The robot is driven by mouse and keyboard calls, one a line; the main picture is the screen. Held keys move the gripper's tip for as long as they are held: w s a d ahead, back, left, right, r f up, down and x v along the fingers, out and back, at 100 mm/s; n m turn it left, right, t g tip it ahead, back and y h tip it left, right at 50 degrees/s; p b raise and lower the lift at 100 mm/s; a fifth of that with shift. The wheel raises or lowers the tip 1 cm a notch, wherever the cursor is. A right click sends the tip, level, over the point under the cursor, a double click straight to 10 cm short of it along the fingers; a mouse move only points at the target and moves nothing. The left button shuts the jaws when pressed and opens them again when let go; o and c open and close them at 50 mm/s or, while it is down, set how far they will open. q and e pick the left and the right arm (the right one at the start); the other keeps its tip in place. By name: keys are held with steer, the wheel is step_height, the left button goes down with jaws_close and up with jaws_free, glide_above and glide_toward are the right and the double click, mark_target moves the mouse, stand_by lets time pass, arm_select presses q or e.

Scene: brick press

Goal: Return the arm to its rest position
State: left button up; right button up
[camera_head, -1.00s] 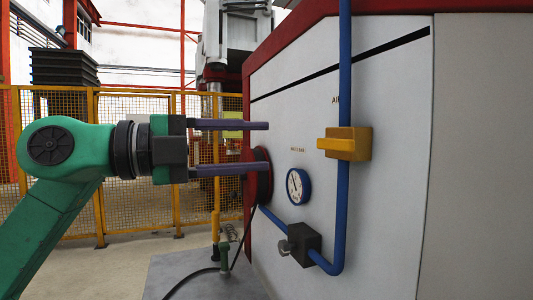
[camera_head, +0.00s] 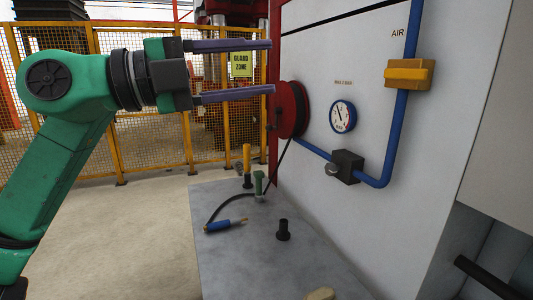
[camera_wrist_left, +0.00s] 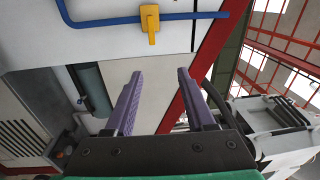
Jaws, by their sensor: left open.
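My left gripper (camera_head: 272,66) comes in from the left in the head view. Its two long purple fingers are apart, one above the other, with nothing between them. The fingertips reach toward the red hose reel (camera_head: 292,110) on the white cabinet (camera_head: 340,60); in this view the lower tip shows close to the reel, and I cannot tell the gap. In the left wrist view the gripper (camera_wrist_left: 160,75) shows both fingers spread and empty, pointing at the cabinet side. My right gripper is not in view.
The cabinet carries a gauge (camera_head: 343,116), a blue pipe (camera_head: 405,110), a yellow valve handle (camera_head: 409,73) and a dark valve block (camera_head: 347,166). A grey bench (camera_head: 250,255) below holds a blue air tool (camera_head: 222,225) and a black post (camera_head: 283,231). Yellow fencing (camera_head: 152,150) stands behind.

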arm_select(q)
steer(key=w+a+f+n+t+y, duration=0.55)
steer(key=f+n+t, duration=0.2)
steer(key=n, duration=0.45)
steer(key=w+a+f+n+t+y, duration=0.5)
steer(key=w+f+n+t, duration=0.15)
steer(key=n+t, duration=0.35)
steer(key=s+a+f+n+g+y, duration=0.1)
steer(key=a+f+n+g+y, duration=0.3)
steer(key=f, duration=0.7)
steer(key=a+f+n+g+y, duration=0.3)
steer(key=a+f+n+y, duration=0.1)
steer(key=f, duration=0.8)
steer(key=s+a+f+g, duration=0.1)
steer(key=s+f+g, duration=1.3)
steer(key=s+f, duration=1.1)
step_height(320, 180, down, 24)
steer(key=s, duration=0.3)
steer(key=s+a+f+g, duration=0.2)
steer(key=s+a+f, duration=0.1)
steer(key=s+f, duration=1)
steer(key=shift+s+a+m+h, duration=0.2)
steer(key=shift+s+m+h, duration=0.2)
steer(key=shift+s, duration=0.75)
